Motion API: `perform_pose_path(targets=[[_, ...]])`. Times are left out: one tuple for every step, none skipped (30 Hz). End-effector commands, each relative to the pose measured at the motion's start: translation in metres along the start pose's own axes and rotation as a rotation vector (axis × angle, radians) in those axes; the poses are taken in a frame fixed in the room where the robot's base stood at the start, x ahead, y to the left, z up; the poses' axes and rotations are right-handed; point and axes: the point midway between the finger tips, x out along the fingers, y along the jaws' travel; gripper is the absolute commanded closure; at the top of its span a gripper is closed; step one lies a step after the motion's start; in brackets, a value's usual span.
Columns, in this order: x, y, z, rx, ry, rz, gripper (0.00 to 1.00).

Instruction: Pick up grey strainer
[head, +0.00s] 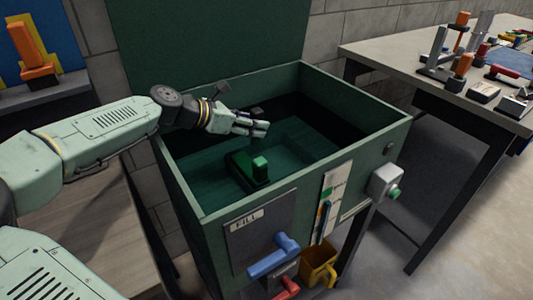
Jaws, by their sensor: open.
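My gripper (262,127) is open at the end of my arm, which reaches in from the left over the rim of a green tank (178,190). It hangs above the dark green inside of the tank, and I see nothing between its fingers. I cannot pick out a grey strainer for certain. A green block-like object (260,170) with a dark base is in the tank, below the gripper and apart from it. The tank's far right inside is in deep shadow, so anything there is hidden.
The tank's front carries a panel marked FILL (250,226), a blue handle (274,258), a red handle (287,288), a yellow container (319,263) and a grey box with a green button (386,182). A workbench (395,53) with several tools stands at right.

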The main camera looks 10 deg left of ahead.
Motion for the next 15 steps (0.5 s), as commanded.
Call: perform_pose_path(targets=[[0.008, -0.001, 0.002, 0.000, 0.000, -0.002, 0.50], [0.011, 0.000, 0.002, 0.000, 0.000, -0.002, 0.50], [0.015, 0.000, 0.002, 0.001, -0.001, -0.001, 0.50], [0.017, 0.000, 0.002, 0.000, -0.001, 0.000, 0.50], [0.019, 0.000, 0.001, 0.000, -0.001, 0.001, 0.50], [0.020, 0.000, 0.001, 0.000, -0.001, 0.001, 0.50], [0.020, 0.000, 0.001, 0.000, -0.001, 0.002, 0.50], [0.021, 0.000, 0.001, 0.000, -0.002, 0.002, 0.50], [0.021, 0.000, 0.001, 0.000, -0.002, 0.002, 0.50], [0.020, 0.000, 0.001, 0.000, -0.002, 0.002, 0.50], [0.020, 0.000, 0.001, 0.000, -0.002, 0.002, 0.50], [0.020, 0.000, 0.001, 0.000, -0.002, 0.002, 0.50], [0.020, 0.000, 0.001, 0.000, -0.002, 0.002, 0.52], [0.020, 0.000, 0.001, 0.000, -0.002, 0.002, 0.54], [0.020, 0.000, 0.001, 0.000, -0.002, 0.002, 0.57]])
